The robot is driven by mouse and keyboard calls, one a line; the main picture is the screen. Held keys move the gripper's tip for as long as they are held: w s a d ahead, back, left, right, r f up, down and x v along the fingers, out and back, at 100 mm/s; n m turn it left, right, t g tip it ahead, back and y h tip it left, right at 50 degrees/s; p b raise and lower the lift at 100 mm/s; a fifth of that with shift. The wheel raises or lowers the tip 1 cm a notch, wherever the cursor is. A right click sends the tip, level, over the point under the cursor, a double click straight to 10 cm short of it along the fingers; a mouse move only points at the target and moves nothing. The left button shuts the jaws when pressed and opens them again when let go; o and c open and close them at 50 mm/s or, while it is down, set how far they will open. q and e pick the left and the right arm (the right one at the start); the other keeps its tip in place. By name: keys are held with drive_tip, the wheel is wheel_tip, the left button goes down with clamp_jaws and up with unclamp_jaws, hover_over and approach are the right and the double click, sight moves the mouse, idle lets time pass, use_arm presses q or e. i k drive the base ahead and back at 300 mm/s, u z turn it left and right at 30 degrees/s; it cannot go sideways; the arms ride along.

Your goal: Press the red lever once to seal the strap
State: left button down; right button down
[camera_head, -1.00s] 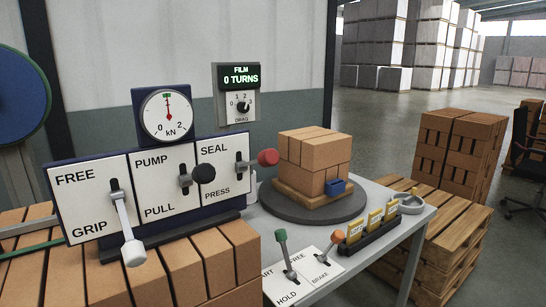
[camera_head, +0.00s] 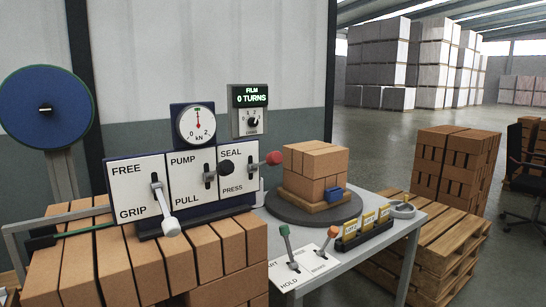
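The red lever (camera_head: 273,158) has a round red knob and sticks out to the right from the SEAL / PRESS panel (camera_head: 238,172). Its knob is near the SEAL end at the top. A black-knobbed lever (camera_head: 226,168) is on the PUMP / PULL panel, and a white-handled lever (camera_head: 168,222) points down toward GRIP on the FREE / GRIP panel. The gauge (camera_head: 197,125) above reads near 0 to 2 kN middle, with its needle upright. Neither of my grippers is in view. The strap around the bricks cannot be made out.
A small brick stack (camera_head: 316,170) sits on a round dark turntable (camera_head: 290,210). Green (camera_head: 285,232) and orange (camera_head: 332,232) levers stand on the grey table in front. A row of bricks (camera_head: 205,250) lies below the panels. A blue reel (camera_head: 45,108) is at left.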

sight(275, 158)
drive_tip(key=z, duration=1.1)
drive_tip(key=i, duration=0.9)
drive_tip(key=u, duration=1.65)
